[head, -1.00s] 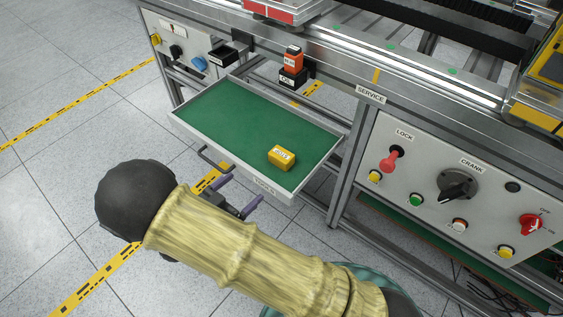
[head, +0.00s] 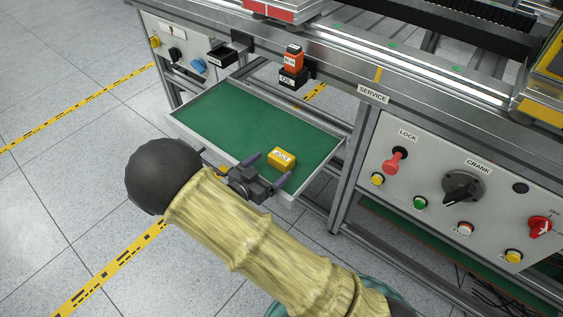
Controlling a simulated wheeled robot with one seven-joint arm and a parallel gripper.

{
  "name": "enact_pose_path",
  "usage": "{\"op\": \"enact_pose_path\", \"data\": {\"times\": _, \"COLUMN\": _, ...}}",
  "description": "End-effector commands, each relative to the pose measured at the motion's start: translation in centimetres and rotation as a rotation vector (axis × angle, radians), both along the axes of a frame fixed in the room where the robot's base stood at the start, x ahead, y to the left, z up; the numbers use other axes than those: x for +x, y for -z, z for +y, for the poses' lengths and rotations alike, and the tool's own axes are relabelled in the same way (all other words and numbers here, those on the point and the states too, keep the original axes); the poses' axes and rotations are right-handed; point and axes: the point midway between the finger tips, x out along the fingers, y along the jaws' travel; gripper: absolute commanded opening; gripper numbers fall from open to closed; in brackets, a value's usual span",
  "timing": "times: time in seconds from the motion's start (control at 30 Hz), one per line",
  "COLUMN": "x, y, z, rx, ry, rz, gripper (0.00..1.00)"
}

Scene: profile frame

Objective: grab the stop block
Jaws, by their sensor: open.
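A small yellow block (head: 282,158) with a dark printed label on its top lies on the green liner of the open tool drawer (head: 225,128), near the front right corner. It is the likely stop block, but its lettering is too small to read surely. My gripper (head: 267,168) is open, with purple fingers. It is over the drawer's front edge, one finger to the left of the block and the other near its front right. From this view I cannot tell its height or whether a finger touches the block.
An orange and black bottle stands in a black holder (head: 291,77) marked OIL on the frame behind the drawer. An empty-looking black holder (head: 222,54) is to its left. A panel (head: 400,190) with a red lock lever, crank knob and buttons stands at right.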

Motion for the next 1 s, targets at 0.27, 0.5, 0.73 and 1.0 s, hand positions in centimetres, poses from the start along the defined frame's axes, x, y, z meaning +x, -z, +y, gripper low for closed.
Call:
{"op": "enact_pose_path", "data": {"times": 0.27, "x": 0.2, "y": 0.0, "z": -0.2, "rx": 0.001, "ry": -0.001, "rz": 0.001, "gripper": 0.89}}
{"op": "enact_pose_path", "data": {"times": 0.5, "x": 1.2, "y": 0.2, "z": -1.2, "rx": 0.000, "ry": 0.002, "rz": -0.001, "gripper": 0.89}}
{"op": "enact_pose_path", "data": {"times": 0.73, "x": 3.7, "y": 0.4, "z": -3.4, "rx": 0.000, "ry": 0.002, "rz": 0.000, "gripper": 0.89}}
{"op": "enact_pose_path", "data": {"times": 1.0, "x": 4.1, "y": 0.3, "z": -3.6, "rx": 0.001, "ry": -0.001, "rz": 0.001, "gripper": 0.89}}
